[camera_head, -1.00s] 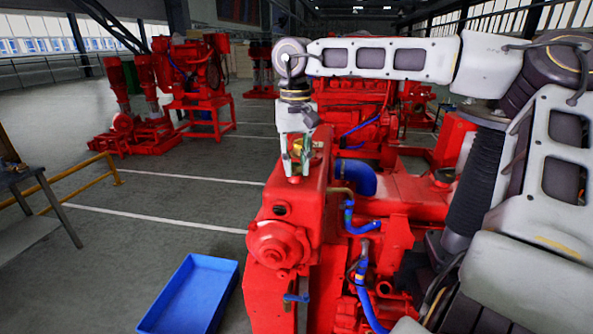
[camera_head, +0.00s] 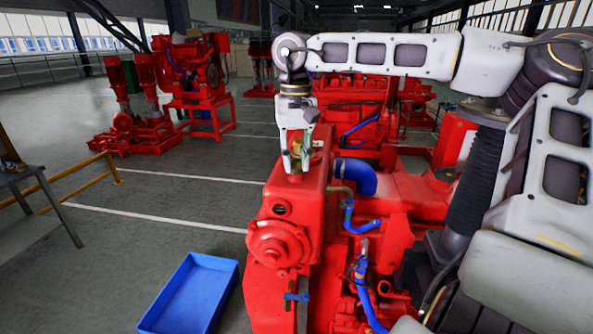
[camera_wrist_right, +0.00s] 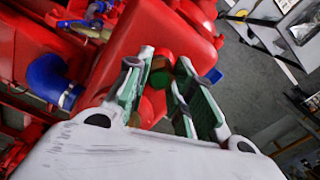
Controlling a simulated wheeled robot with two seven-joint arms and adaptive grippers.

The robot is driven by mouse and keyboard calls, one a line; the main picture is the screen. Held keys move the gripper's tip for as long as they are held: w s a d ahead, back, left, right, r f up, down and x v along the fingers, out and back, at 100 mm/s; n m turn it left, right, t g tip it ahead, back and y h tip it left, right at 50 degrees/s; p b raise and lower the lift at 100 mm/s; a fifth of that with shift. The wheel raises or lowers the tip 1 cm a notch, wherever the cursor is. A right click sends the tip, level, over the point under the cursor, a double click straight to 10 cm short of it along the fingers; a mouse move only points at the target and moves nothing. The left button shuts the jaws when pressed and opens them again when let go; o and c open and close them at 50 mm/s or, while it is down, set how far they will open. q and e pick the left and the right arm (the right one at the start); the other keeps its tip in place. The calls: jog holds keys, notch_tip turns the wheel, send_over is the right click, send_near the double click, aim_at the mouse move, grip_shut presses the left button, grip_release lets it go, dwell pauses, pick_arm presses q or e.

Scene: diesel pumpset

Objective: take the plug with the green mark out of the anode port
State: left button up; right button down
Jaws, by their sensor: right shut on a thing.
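My right gripper (camera_head: 295,167) points down at the top of the red engine's front housing (camera_head: 298,200). It is shut on a small plug (camera_head: 296,148), which shows yellowish with some green between the fingers. In the right wrist view the plug (camera_wrist_right: 160,77) looks green and brown, between the two green-padded fingers (camera_wrist_right: 164,66) over the red housing. The fingers hide much of the plug and the port beneath it. I cannot tell whether the plug is still seated. My left gripper is not in view.
A blue tray (camera_head: 190,296) lies on the floor at the lower left of the engine. Blue hoses (camera_head: 357,178) run beside the housing on the right. A metal table (camera_head: 30,205) stands at the left edge.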

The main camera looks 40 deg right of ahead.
aim_at(296, 160)
jog(key=shift+r, duration=0.7)
dwell(0.7)
jog(key=shift+r, duration=2.2)
